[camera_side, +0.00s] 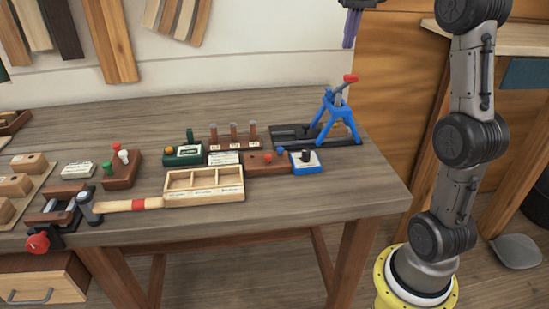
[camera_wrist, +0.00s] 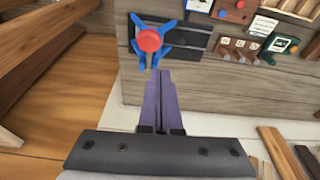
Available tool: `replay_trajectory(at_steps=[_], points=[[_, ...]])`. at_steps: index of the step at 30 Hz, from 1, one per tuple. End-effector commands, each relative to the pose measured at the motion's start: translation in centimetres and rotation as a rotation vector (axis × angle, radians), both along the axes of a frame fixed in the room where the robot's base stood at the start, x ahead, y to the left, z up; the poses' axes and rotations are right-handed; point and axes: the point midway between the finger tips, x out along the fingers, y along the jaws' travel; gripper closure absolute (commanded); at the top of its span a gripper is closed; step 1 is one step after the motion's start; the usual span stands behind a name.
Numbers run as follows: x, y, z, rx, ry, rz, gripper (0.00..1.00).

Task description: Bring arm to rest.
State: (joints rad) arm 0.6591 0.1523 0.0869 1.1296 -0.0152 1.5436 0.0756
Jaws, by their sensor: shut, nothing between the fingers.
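My gripper (camera_side: 350,25) is at the top of the side view, high above the back right of the workbench (camera_side: 300,220). Its purple fingers are together with nothing between them. In the wrist view my gripper (camera_wrist: 159,75) points toward a blue stand with a red knob (camera_wrist: 150,41). The same blue stand (camera_side: 335,118) is on a dark base at the bench's back right in the side view. My gripper is apart from it. Most of the gripper body is cut off by the top edge of the side view.
A wooden tray with compartments (camera_side: 204,186), a mallet (camera_side: 125,206) and several small blocks with pegs stand on the bench. A vise with a red knob (camera_side: 38,242) is at the front left. Wood strips hang on the wall behind. The bench's front right is clear.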

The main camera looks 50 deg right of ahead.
Motion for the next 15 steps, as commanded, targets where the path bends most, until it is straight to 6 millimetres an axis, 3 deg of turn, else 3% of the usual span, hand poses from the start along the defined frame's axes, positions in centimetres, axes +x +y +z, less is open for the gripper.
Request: replay_trajectory(at_steps=[1, 3, 7, 11, 15], points=[[0.1, 1.9, 1.4, -0.019, -0.026, 0.037, 1.0], [-0.4, 5.1, 2.5, -0.028, -0.041, 0.096, 1.0], [-2.5, 11.3, 3.1, -0.043, -0.071, 0.218, 1.0], [-5.4, 16.7, 2.1, -0.057, -0.108, 0.345, 1.0], [-8.9, 21.0, -0.4, -0.07, -0.149, 0.47, 1.0]])
